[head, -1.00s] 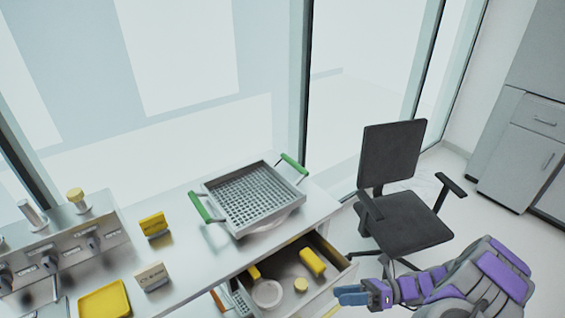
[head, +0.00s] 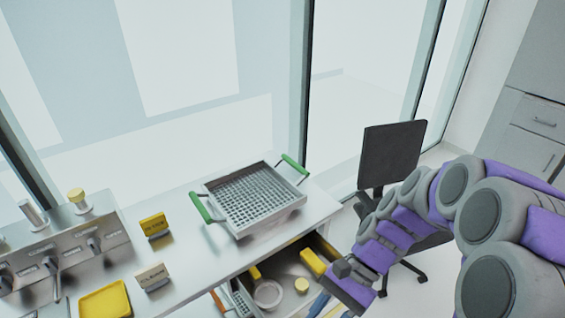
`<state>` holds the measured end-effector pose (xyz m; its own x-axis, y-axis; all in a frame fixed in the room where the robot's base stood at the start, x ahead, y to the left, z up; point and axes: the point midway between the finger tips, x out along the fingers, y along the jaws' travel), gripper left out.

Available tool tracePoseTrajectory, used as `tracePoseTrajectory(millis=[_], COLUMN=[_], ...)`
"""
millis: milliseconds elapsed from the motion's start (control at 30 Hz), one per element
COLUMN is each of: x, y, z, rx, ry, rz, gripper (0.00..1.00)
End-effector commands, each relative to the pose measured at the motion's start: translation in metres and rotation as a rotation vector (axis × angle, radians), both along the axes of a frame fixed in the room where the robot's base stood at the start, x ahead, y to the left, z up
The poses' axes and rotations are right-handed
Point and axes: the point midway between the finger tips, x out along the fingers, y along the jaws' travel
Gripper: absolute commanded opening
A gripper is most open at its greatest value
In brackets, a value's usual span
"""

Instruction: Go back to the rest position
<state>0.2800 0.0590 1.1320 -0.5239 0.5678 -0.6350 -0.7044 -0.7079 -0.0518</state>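My gripper (head: 320,303) shows only partly at the lower edge of the head view, as a blue finger in front of the open drawer (head: 322,247). My purple and grey arm fills the lower right and hides most of the gripper. I cannot tell whether the fingers are open or shut, and I see nothing held. A grey perforated bin (head: 248,200) with green handles rests on the table, apart from my gripper.
The drawer holds a white round dish (head: 267,294) and yellow items (head: 302,286). A yellow tray (head: 105,301), small signs (head: 155,226) and a switch panel (head: 75,245) are on the table (head: 190,200). A black chair (head: 390,155) stands behind my arm.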

Motion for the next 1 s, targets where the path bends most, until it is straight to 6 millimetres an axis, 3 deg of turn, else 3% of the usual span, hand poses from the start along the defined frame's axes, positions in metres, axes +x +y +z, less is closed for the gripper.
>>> tracePoseTrajectory(millis=[267, 600, 1000], x=[-0.044, -0.087, -0.108], y=[-0.009, -0.036, -0.059], z=[0.018, 0.031, 0.036], rx=[-0.107, -0.242, -0.329], ry=[-0.251, -0.518, -0.664], rz=[0.253, 0.551, 0.728], gripper=[0.44, 0.44, 0.44])
